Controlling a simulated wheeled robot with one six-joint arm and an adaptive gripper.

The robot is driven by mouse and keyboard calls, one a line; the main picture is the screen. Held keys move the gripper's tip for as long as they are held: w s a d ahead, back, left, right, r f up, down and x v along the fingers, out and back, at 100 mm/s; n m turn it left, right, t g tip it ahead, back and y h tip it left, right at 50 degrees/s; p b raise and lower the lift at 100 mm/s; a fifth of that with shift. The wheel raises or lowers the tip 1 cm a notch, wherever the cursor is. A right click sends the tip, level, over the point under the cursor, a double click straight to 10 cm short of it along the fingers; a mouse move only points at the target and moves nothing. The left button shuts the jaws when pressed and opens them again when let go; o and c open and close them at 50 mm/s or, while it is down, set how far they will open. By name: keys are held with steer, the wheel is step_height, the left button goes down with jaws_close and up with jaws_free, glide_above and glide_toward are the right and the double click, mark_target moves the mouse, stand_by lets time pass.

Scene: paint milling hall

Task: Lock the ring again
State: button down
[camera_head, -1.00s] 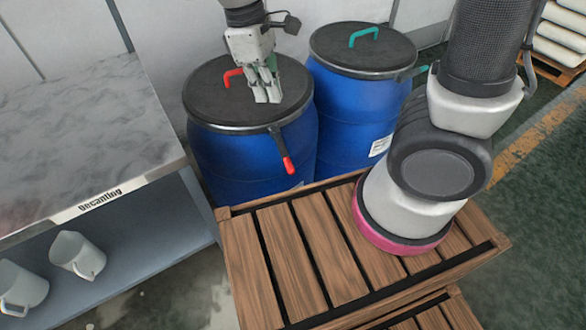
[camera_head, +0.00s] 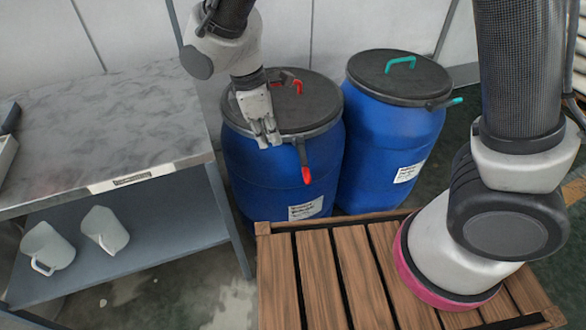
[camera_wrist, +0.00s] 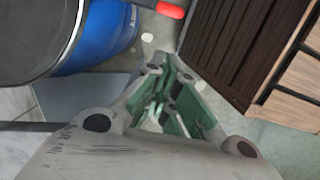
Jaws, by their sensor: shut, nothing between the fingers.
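The near blue drum (camera_head: 270,180) has a dark lid (camera_head: 310,100) with a red handle (camera_head: 287,82), and a dark clamp ring (camera_head: 328,128) around its rim. The ring's lever (camera_head: 306,172), dark with a red tip, hangs down and outward at the drum's front. My gripper (camera_head: 268,143) is shut and empty, in front of the rim and left of the lever in the head view. In the wrist view, my fingers (camera_wrist: 170,95) point past the drum (camera_wrist: 105,30), and the red tip (camera_wrist: 171,9) shows at the top edge. I cannot tell whether the fingers touch the rim.
A second blue drum (camera_head: 385,135) with a teal handle and teal-tipped lever stands to the right. A wooden pallet (camera_head: 320,275) lies in front. A marble-topped bench (camera_head: 110,125) with pitchers (camera_head: 104,230) on its shelf stands on the left.

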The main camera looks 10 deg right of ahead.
mark_target(304, 160)
steer(key=shift+f, duration=0.1)
steer(key=d+f, duration=0.5)
steer(key=f, duration=0.6)
steer(key=shift+d+f, duration=0.2)
steer(key=shift+f, duration=0.05)
